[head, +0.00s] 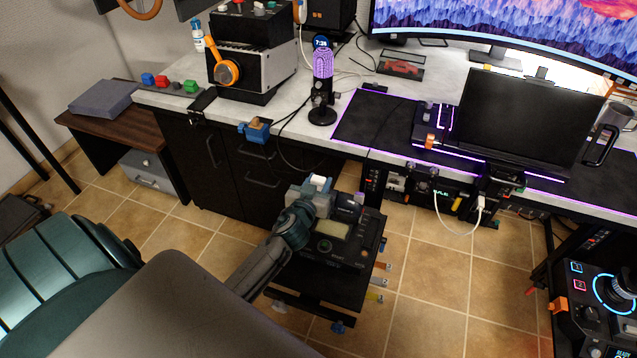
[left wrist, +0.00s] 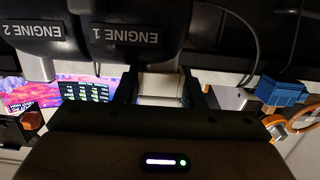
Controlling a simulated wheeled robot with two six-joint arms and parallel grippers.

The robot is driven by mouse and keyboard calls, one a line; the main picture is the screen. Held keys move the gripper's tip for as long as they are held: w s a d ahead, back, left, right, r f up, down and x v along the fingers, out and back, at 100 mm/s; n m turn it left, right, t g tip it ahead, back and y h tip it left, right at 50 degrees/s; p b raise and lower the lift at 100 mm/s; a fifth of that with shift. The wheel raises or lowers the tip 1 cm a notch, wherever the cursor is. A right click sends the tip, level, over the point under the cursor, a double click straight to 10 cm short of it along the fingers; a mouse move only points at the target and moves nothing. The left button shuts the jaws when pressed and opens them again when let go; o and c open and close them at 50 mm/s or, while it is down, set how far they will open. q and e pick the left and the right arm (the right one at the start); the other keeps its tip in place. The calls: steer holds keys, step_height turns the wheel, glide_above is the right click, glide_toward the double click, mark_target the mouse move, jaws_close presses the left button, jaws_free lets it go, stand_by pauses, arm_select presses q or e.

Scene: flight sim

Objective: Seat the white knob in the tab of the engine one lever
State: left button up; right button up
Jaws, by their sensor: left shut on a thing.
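My left gripper (head: 314,200) is over the throttle unit (head: 333,229), which stands on a dark stand. In the left wrist view its two fingers (left wrist: 159,86) are shut on the white knob (left wrist: 160,82), a pale block between them. A white piece, likely this knob, shows at the gripper's tip in the head view (head: 320,182). The engine one lever (left wrist: 125,40) is dark, with an upside-down "ENGINE 1" label, just beside the fingers. The engine two lever (left wrist: 36,38) is left of it. The tab is hidden, so I cannot tell whether the knob touches it. My right gripper is out of view.
A desk (head: 290,118) with a microphone (head: 322,85) stands behind the throttle unit. A blue clamp-like holder (head: 256,131) hangs on the desk edge. Tiled floor (head: 430,285) is free right of the stand.

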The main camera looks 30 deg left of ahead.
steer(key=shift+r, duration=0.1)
arm_select(q)
steer(key=o, duration=1.2)
steer(key=shift+s+d, duration=0.15)
steer(key=shift+s, duration=0.4)
steer(key=shift+b+v, duration=1)
steer(key=shift+v, duration=3.85)
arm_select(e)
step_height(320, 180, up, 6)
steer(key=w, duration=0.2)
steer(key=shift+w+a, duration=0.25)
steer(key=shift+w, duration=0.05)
arm_select(q)
steer(key=shift+r, duration=0.1)
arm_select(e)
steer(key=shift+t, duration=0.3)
